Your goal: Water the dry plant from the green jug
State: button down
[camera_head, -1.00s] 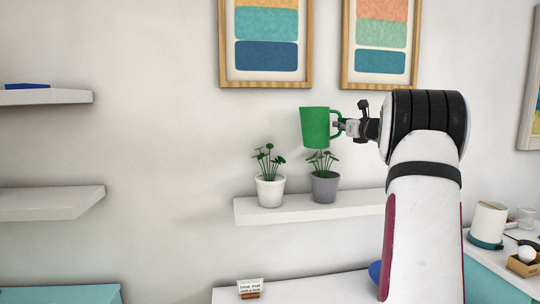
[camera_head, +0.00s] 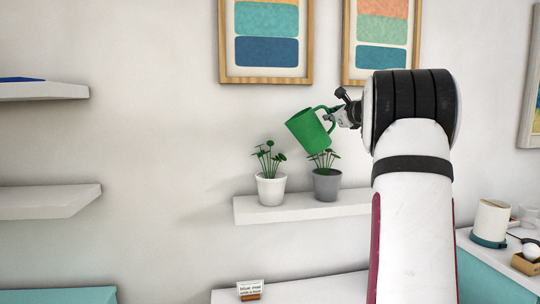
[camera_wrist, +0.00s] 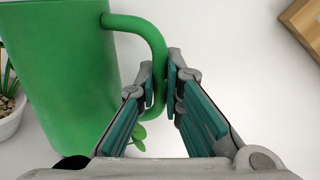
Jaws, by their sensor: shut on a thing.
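The green jug (camera_head: 310,131) is in the air above the shelf, tilted with its mouth toward the left. My gripper (camera_head: 332,117) is shut on its handle; the wrist view shows the fingers (camera_wrist: 163,88) around the handle, beside the jug's body (camera_wrist: 62,75). Two potted plants stand below: one in a white pot (camera_head: 271,189) and one in a grey pot (camera_head: 327,186). The jug overlaps the top of the grey pot's plant and its lip points toward the white pot's plant. Both plants look green; I cannot tell which is dry. No water is visible.
The plants stand on a white wall shelf (camera_head: 300,207). Framed pictures (camera_head: 266,45) hang above. A small sign (camera_head: 250,289) stands on the white surface below. A white and teal container (camera_head: 490,224) stands at right.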

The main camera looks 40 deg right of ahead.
aim_at(314, 110)
jog(key=shift+w+a+f+n+b, duration=0.55)
jog(key=shift+w+a+n+b, duration=0.05)
jog(key=shift+w+a+b, duration=0.1)
jog(key=shift+a+r+n, duration=0.35)
jog(key=shift+r+n, duration=0.25)
jog(key=shift+w+a+r+n+g, duration=0.1)
jog(key=shift+w+a+n+g, duration=0.3)
jog(key=shift+n, duration=0.1)
jog(key=shift+a+r+n+h, duration=0.2)
jog(key=shift+a+n+h, duration=0.1)
jog(key=shift+n, duration=0.2)
jog(key=shift+w+a+r+n, duration=0.1)
jog(key=shift+w+a+n, duration=0.2)
jog(key=shift+n, duration=0.1)
jog(key=shift+a, duration=0.1)
jog(key=shift+w+a+r+n+g+p, duration=0.3)
jog(key=shift+a+r+n+p, duration=0.1)
jog(key=shift+r+n, duration=0.1)
jog(key=shift+w+a+r+n+p, duration=0.2)
jog(key=shift+a+r+n+p, duration=0.1)
jog(key=shift+r+n+p, duration=0.15)
jog(key=shift+w+a, duration=0.1)
